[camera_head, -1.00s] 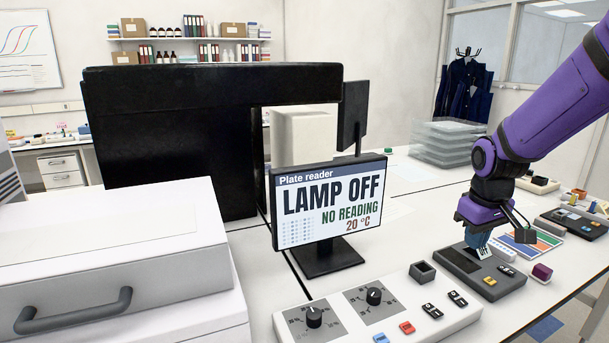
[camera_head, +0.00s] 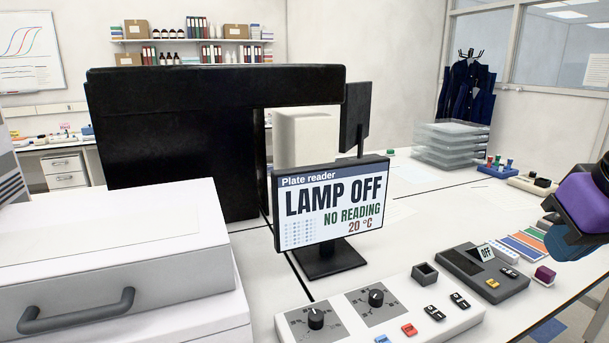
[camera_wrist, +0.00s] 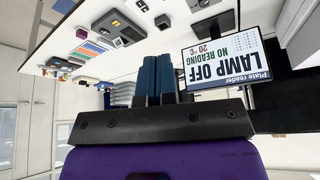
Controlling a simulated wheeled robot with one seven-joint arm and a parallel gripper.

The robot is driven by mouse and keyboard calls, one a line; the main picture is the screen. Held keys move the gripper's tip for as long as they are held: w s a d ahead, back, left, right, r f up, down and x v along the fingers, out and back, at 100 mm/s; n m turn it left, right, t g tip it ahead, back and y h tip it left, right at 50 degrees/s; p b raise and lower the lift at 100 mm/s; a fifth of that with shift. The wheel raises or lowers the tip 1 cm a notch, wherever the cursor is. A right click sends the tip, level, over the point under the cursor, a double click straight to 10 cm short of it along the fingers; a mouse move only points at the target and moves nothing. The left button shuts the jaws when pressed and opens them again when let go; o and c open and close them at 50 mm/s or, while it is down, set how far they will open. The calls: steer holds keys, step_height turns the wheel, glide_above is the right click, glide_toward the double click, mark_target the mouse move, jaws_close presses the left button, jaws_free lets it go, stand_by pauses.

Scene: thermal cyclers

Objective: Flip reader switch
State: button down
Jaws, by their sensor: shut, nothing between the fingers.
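The plate reader screen (camera_head: 330,203) reads "LAMP OFF", "NO READING" and "20 °C"; it also shows upside down in the wrist view (camera_wrist: 221,52). A white control panel (camera_head: 452,325) in front of it bears two dials, coloured buttons and small black rocker switches (camera_head: 434,313). Which rocker is the reader switch I cannot tell. My gripper (camera_head: 570,243) is at the right edge, away from both. Its blue fingers (camera_wrist: 157,78) are together and empty.
A large black machine (camera_head: 180,140) stands behind the screen. A white lidded unit (camera_head: 115,250) fills the left front. A small maroon cube (camera_head: 545,275) lies right of the grey box. Clear stacked trays (camera_head: 450,145) stand at the back.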

steer(key=shift+s, duration=0.5)
steer(key=n+g, duration=0.4)
steer(key=n, duration=1.8)
glide_above(456, 296)
steer(key=s, duration=0.2)
step_height(456, 296, down, 18)
steer(key=shift+w+d+r+y, duration=0.1)
steer(key=shift+d+r+y, duration=0.05)
steer(key=shift+d+y, duration=0.2)
steer(key=f, duration=0.4)
steer(key=w+f, duration=0.1)
steer(key=f, duration=0.9)
steer(key=shift+w+a, duration=0.25)
steer(key=shift+a, duration=0.05)
